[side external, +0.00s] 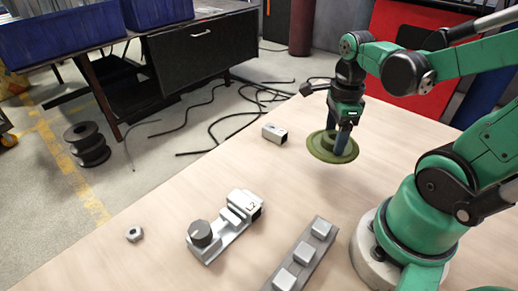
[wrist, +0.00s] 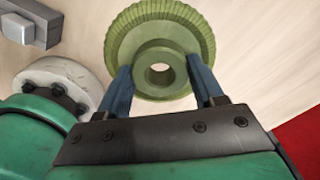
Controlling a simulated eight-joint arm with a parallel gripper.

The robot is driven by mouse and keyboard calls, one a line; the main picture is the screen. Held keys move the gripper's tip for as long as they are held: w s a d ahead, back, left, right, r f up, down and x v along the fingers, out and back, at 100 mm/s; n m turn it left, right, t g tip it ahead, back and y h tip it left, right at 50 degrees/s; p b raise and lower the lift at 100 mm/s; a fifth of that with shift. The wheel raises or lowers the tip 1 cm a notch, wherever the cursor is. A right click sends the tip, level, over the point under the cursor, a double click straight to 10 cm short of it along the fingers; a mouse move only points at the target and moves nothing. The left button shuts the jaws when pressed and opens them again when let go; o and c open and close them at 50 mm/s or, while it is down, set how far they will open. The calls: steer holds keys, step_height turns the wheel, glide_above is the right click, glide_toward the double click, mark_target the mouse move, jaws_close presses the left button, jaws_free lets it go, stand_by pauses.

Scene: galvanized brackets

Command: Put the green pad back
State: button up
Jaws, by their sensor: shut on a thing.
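The green pad (side external: 321,153) is a round olive disc with a ribbed rim and a raised hub with a hole. My gripper (side external: 341,140) points down with its blue fingers on either side of the hub, shut on it. In the wrist view the pad (wrist: 160,20) fills the top middle, with the hub between the fingertips (wrist: 160,76). The pad lies roughly flat, with a faint shadow below it; it looks slightly above the table, but the gap is hard to judge.
A grey bracket (side external: 225,238) with a dark round knob stands at the table's front middle, near a rail with several blocks (side external: 303,258). A nut (side external: 134,233) lies at left. A small metal block (side external: 274,133) sits near the table's back edge. The middle of the table (side external: 265,175) is clear.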

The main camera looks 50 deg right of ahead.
mark_target(325, 174)
steer(key=shift+f, duration=3.8)
steer(key=o, duration=1.3)
steer(key=shift+o, duration=0.2)
steer(key=shift+r, duration=0.15)
